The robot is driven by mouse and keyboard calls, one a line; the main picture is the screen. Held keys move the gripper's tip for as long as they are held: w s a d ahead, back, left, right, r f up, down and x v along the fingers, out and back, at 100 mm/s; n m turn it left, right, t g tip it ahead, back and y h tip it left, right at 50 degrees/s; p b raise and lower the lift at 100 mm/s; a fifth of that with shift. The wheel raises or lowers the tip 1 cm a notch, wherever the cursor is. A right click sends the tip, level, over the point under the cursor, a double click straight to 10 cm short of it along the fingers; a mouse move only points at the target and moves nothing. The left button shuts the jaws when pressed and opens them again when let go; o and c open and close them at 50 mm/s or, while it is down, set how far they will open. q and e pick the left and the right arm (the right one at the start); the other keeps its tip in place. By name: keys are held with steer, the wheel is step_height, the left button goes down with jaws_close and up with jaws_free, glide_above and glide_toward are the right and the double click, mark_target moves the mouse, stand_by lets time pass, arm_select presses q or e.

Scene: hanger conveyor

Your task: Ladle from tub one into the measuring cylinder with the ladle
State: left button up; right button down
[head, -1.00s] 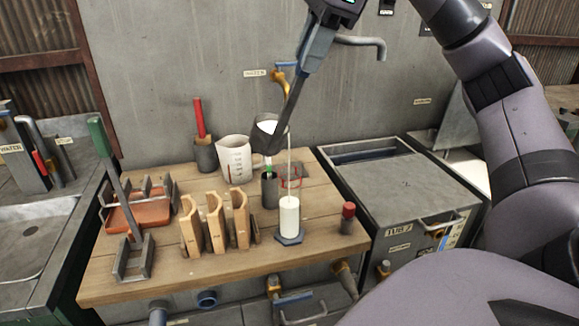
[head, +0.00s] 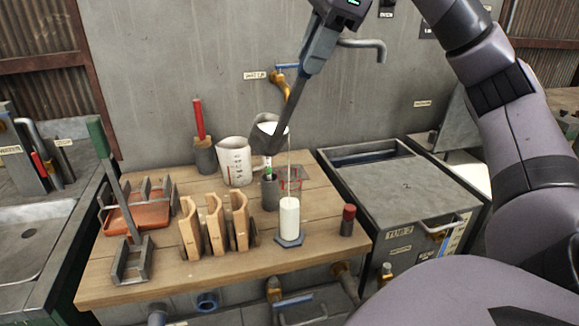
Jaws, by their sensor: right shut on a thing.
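My right gripper (head: 308,66) is shut on the dark ladle (head: 280,122) by its long handle, above the wooden bench. The ladle's bowl is tilted and holds white liquid. A thin white stream falls from its lip into the measuring cylinder (head: 289,218), which stands upright on a blue-grey hexagonal base near the bench's front edge. The cylinder shows a tall white column; its clear wall and scale cannot be made out. A tub (head: 400,190) at the right carries a label that seems to read TUB 2. I cannot identify tub one. My left gripper is not in view.
Behind the stream stand a white jug (head: 236,163) and a small dark pot (head: 270,190). Wooden holders (head: 214,226) stand left of the cylinder, and a red-capped dark piece (head: 348,219) stands right. A tap (head: 365,45) projects from the wall.

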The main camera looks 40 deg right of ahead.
steer(key=shift+s+d+f+b, duration=0.1)
steer(key=shift+s+b, duration=0.25)
steer(key=shift+b, duration=0.15)
steer(key=shift+t, duration=0.3)
stand_by(0.4)
steer(key=shift+s+d+f+b, duration=0.1)
steer(key=shift+s+f+b, duration=0.1)
steer(key=shift+s+b, duration=0.35)
steer(key=shift+w, duration=0.15)
steer(key=shift+t, duration=0.3)
steer(key=shift+s+f+b, duration=0.25)
steer(key=shift+s+b, duration=0.05)
steer(key=shift+b, duration=0.35)
steer(key=shift+s+d+f+t+b, duration=0.1)
steer(key=shift+s+t+b, duration=0.1)
steer(key=shift+t+b, duration=0.15)
stand_by(0.5)
steer(key=shift+s+f+b, duration=0.15)
steer(key=shift+b, duration=0.25)
steer(key=shift+s+d, duration=0.1)
steer(key=shift+s, duration=0.05)
